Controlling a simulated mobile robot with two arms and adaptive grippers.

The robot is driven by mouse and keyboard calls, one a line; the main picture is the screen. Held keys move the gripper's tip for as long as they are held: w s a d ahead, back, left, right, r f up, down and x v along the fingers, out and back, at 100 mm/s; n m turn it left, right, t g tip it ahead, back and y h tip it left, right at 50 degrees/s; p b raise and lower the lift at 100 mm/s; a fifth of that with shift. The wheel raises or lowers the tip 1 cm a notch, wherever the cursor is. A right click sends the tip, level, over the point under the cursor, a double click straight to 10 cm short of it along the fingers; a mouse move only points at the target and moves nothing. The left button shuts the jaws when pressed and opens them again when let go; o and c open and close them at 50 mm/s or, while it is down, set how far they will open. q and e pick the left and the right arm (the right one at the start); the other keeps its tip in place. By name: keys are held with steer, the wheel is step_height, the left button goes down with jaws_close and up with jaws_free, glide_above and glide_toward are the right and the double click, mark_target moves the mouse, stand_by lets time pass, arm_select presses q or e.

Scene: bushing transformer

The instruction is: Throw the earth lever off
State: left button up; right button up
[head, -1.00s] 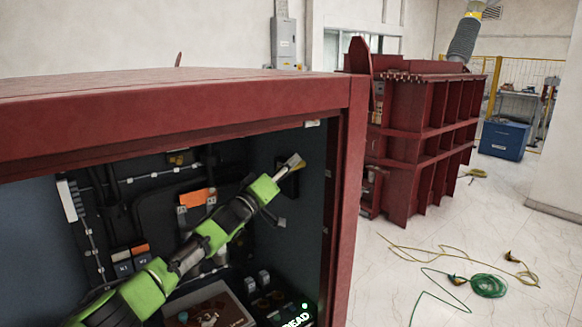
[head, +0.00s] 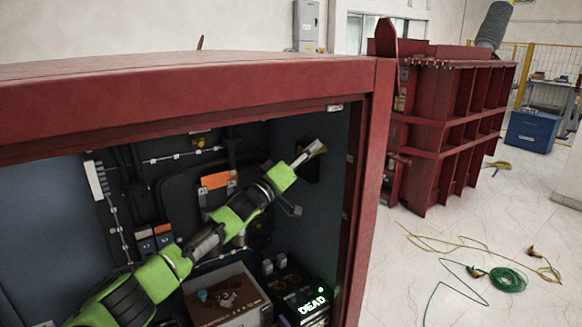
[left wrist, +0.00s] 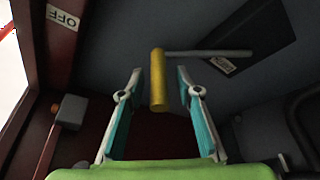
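The earth lever shows in the left wrist view as a grey rod with a yellow handle (left wrist: 157,82), held at a dark plate (left wrist: 238,45) on the cabinet's side wall. My left gripper (left wrist: 160,88) is open, with one finger on each side of the handle. Neither finger clearly touches it. An OFF label (left wrist: 62,18) is at the upper left, apart from the handle. In the head view my left gripper (head: 315,149) reaches to the cabinet's right inner wall, in front of the dark plate (head: 309,167). The lever is hardly visible there. My right gripper is not in view.
The red cabinet frame (head: 366,190) edges the opening close to my left arm. Inside are a box (head: 238,313) and a unit reading DEAD (head: 312,304). Outside stand a red transformer tank (head: 440,130) and a green cable coil (head: 508,280) on the floor.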

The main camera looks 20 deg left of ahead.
arm_select(q)
steer(key=v, duration=1)
steer(key=shift+s+a, duration=0.15)
steer(key=shift+s, duration=0.05)
